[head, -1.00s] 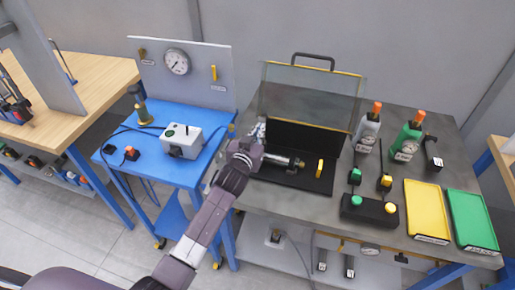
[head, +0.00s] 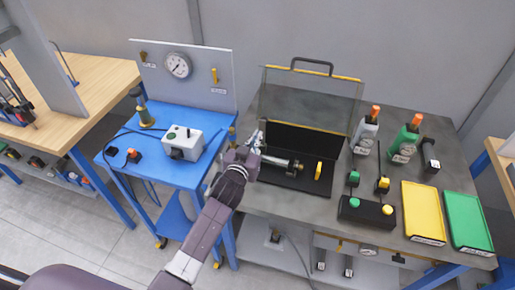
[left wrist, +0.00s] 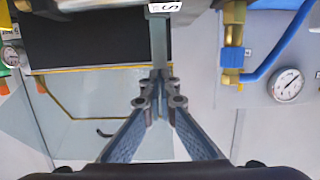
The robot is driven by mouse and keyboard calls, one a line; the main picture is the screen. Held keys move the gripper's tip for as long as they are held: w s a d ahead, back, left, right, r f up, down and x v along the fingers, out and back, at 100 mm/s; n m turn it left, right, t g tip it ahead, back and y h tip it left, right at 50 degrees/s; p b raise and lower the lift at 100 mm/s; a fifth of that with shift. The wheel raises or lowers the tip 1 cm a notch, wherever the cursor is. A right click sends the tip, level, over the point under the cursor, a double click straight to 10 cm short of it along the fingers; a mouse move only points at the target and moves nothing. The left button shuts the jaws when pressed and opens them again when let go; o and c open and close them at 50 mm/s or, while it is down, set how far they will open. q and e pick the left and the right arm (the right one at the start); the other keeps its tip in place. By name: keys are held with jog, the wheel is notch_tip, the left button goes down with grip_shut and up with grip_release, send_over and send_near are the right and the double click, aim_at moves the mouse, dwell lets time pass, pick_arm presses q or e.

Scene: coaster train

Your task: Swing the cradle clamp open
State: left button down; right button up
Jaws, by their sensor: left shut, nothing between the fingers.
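The black cradle fixture (head: 296,180) sits on the grey bench, with a metal cylinder (head: 278,161) lying across it and a small yellow upright piece (head: 318,170) at its right. Which part is the cradle clamp I cannot tell for sure. My left gripper (head: 257,137) is at the fixture's left end, its fingers pointing up and away; my wrist hides part of that end. In the left wrist view the fingers (left wrist: 158,78) are closed together and empty, with a grey bar (left wrist: 158,42) beyond the tips; contact is unclear. My right gripper is not in view.
A raised clear guard (head: 312,98) with a yellow edge stands behind the fixture. A blue cart (head: 197,180) with a grey box (head: 182,142) is at the left. Bottles, a button box (head: 367,212), a yellow tray (head: 424,238) and a green tray (head: 467,247) are at the right.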

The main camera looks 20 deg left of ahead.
pick_arm(q)
jog(key=s+r+p, duration=0.1)
jog(key=s+p, duration=0.2)
jog(key=s, duration=0.3)
jog(key=shift+s+a+r+p, duration=0.15)
jog(key=shift+s+r+p, duration=0.05)
jog(key=shift+s+p, duration=0.2)
dwell(0.5)
dwell(0.4)
